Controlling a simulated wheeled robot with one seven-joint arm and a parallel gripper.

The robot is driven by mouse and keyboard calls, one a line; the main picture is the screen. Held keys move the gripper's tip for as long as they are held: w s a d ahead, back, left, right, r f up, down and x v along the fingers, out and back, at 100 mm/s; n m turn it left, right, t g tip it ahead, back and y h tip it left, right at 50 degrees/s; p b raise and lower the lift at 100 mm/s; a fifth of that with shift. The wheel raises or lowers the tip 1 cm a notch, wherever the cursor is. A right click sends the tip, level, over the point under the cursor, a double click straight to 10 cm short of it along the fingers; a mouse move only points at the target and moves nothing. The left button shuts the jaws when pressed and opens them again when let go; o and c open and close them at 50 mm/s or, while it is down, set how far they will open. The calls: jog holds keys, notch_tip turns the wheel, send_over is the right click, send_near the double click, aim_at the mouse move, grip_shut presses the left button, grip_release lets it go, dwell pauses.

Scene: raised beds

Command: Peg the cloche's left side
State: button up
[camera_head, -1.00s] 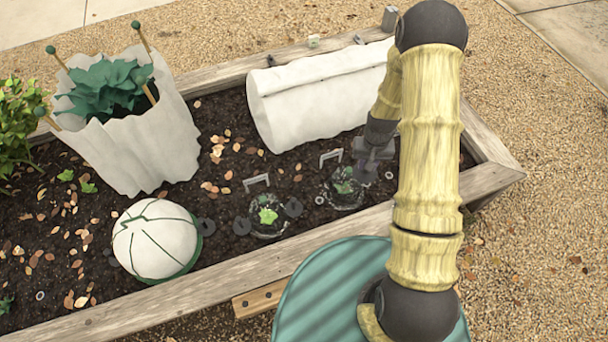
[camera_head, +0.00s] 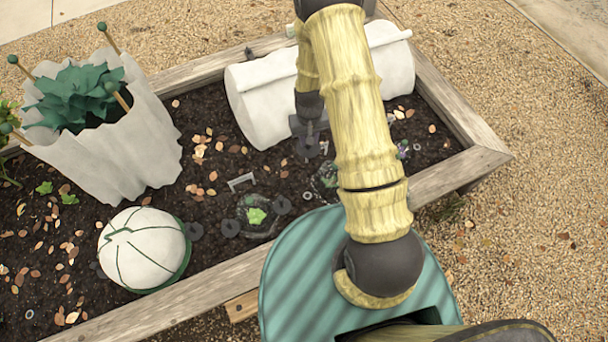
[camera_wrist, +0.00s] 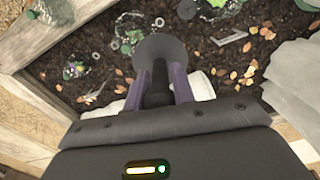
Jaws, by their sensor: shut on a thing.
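My gripper (camera_head: 308,128) is shut on a dark peg with a round grey disc (camera_wrist: 160,58), held over the soil beside the white tunnel. The purple fingers (camera_wrist: 158,88) flank its dark shaft in the wrist view. A clear cloche (camera_head: 325,178) over a small plant is just in front of my gripper, partly hidden by my arm. I cannot tell whether the held peg touches the soil.
A white fabric tunnel (camera_head: 262,105) lies behind. A white dome with green ribs (camera_head: 145,247) and a tall white wrap (camera_head: 115,150) around a leafy plant stand left. Grey hoops (camera_head: 240,181) and leaves lie on the soil. The wooden bed edge (camera_head: 225,277) runs along the front.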

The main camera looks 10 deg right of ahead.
notch_tip(320, 180, down, 28)
jog(key=n+b, duration=0.2)
jog(key=b, duration=2.4)
jog(key=shift+w+n, duration=0.4)
jog(key=shift+f, duration=0.1)
notch_tip(320, 180, down, 11)
jog(key=b, duration=0.7)
jog(key=shift+b, duration=0.35)
jog(key=shift+f+b, duration=0.45)
jog(key=shift+f, duration=0.3)
jog(key=o, duration=1)
jog(key=shift+o, duration=0.2)
